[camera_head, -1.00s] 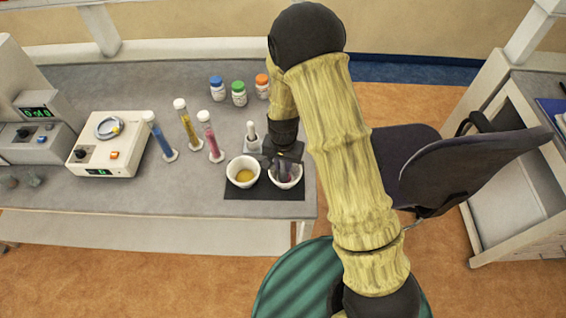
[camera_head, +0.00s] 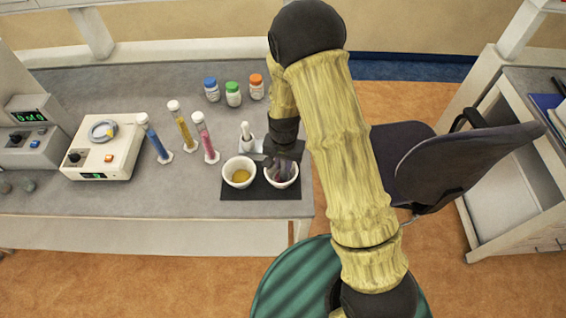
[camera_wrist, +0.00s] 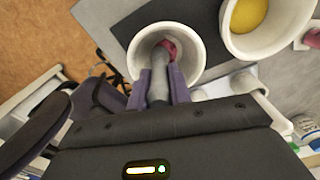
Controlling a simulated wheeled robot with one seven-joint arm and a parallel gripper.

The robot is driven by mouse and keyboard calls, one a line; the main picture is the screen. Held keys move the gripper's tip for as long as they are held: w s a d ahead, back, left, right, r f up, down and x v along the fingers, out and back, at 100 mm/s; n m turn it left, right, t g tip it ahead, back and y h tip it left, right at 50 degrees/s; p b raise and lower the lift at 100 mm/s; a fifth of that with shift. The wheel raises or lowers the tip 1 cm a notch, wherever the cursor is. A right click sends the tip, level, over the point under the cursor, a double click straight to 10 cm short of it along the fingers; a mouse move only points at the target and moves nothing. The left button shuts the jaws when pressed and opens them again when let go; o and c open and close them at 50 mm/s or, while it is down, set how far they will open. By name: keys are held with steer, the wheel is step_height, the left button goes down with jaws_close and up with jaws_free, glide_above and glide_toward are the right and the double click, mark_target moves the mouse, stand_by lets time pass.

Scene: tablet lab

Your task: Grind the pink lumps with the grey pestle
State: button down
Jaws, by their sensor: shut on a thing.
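The white bowl with pink lumps stands on the dark mat at the table's right end; its rim (camera_head: 296,181) shows beside my gripper in the head view. The wrist view looks into this bowl (camera_wrist: 199,48), with pink material (camera_wrist: 171,47) against its inner wall. My gripper (camera_wrist: 160,84) is shut on the grey pestle (camera_wrist: 157,90), which sits between the purple fingers. The pestle's end reaches into the bowl, close to the pink material; I cannot tell whether they touch. In the head view my gripper (camera_head: 281,164) hides most of the pestle.
A second white bowl with yellow content (camera_head: 239,174) stands just left on the dark mat (camera_head: 262,195). A white pestle in a stand (camera_head: 246,138) is behind. A chair (camera_head: 440,165) is right of the table.

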steer(key=shift+w, duration=0.45)
steer(key=shift+w+a, duration=0.25)
steer(key=shift+a, duration=0.1)
steer(key=shift+s+a+f, duration=0.1)
steer(key=shift+s+a, duration=0.15)
steer(key=shift+a, duration=0.15)
steer(key=shift+s, duration=0.15)
stand_by(0.3)
